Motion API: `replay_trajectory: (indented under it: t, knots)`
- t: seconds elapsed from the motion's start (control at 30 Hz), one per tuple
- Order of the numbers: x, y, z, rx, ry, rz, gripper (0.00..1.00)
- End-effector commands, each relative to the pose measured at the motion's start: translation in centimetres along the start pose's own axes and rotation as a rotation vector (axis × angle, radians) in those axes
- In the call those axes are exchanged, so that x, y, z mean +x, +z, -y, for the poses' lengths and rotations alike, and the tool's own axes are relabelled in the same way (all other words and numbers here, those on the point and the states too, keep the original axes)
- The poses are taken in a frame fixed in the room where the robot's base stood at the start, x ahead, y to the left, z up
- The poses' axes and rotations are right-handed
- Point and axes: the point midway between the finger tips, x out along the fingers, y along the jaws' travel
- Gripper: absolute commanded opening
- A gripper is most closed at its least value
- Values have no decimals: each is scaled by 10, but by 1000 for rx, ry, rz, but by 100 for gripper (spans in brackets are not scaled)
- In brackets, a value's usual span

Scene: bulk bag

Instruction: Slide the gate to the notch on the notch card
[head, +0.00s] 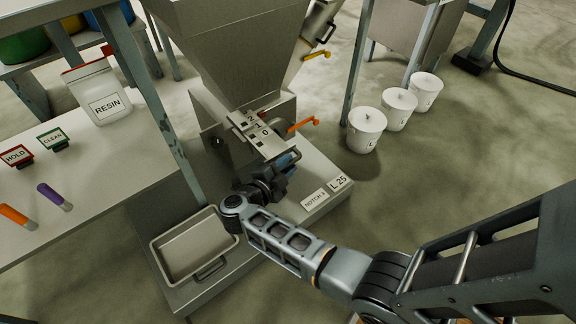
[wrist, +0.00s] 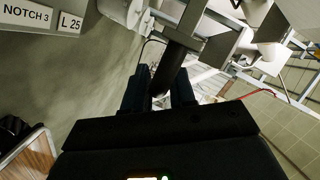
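The notch card (head: 315,199) lies on the machine's base plate and reads "NOTCH 3"; it also shows in the wrist view (wrist: 26,14). The gate (head: 268,147) is a pale metal slide under the hopper (head: 235,45), beside a notch scale (head: 258,121) where 2, 1 and 0 can be read. My gripper (head: 287,161) is at the gate's near end. In the wrist view its two fingers (wrist: 159,95) stand apart, with the end of a dark bar (wrist: 174,62) between them. I cannot tell whether they press on it. The gate's handle is not clear in the head view.
An orange-handled lever (head: 303,125) sticks out just right of the gate. A card "L 25" (head: 340,184) lies beside the notch card. A metal tray (head: 192,248) stands at lower left. Several white buckets (head: 366,130) stand on the floor at right.

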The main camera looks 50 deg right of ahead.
Motion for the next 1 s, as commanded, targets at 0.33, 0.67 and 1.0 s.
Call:
replay_trajectory:
  t: [0.33,0.67,1.0]
  knots:
    - [10,0,0,0,0,0,25]
    - [9,0,0,0,0,0,0]
    - [9,0,0,0,0,0,0]
